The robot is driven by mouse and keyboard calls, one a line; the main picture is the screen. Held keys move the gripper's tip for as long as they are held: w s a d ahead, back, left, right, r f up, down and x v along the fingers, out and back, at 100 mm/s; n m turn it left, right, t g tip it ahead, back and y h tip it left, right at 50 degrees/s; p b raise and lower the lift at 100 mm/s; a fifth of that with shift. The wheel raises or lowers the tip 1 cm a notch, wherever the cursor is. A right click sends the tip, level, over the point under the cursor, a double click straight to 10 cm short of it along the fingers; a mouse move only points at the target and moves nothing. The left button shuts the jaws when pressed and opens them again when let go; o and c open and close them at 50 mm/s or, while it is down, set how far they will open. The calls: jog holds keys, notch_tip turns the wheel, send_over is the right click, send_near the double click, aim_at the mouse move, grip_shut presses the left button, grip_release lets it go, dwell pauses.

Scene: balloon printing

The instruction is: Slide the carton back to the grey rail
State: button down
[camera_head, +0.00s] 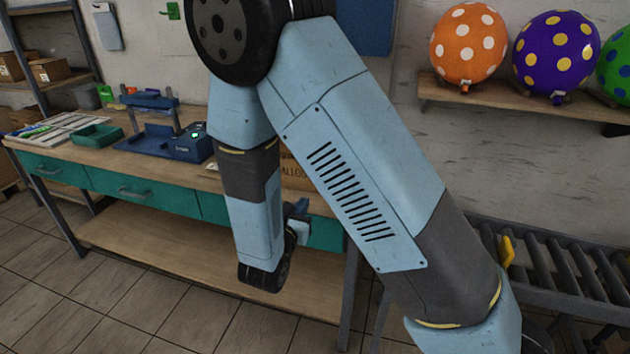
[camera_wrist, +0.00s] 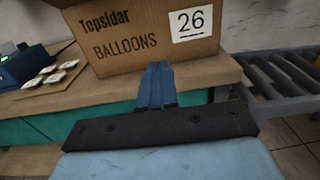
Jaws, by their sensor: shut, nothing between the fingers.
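The carton (camera_wrist: 135,35) is brown cardboard, printed "Tepsidar BALLOONS" with a white "26" label. It stands upright on the wooden bench top near its right end. In the head view only a small part of the carton (camera_head: 297,179) shows behind my arm. My gripper (camera_wrist: 158,68) has its blue fingers shut together and empty. The fingertips are in front of the carton's printed face, overlapping its lower edge in the wrist view; I cannot tell whether they touch it. In the head view my arm largely hides the gripper. I cannot make out the grey rail in either view.
A blue printing device (camera_head: 165,138) and green tray (camera_head: 97,136) stand on the bench's left side. White pieces on a board (camera_wrist: 48,76) lie left of the carton. A roller conveyor (camera_head: 570,268) adjoins at right. Balloons sit on a wall shelf (camera_head: 480,92).

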jog(key=x, duration=0.9)
jog(key=a+x, duration=0.1)
jog(key=x, duration=0.3)
jog(key=shift+w+d+f, duration=0.2)
jog(key=shift+w, duration=0.3)
jog(key=shift+n+y, duration=0.3)
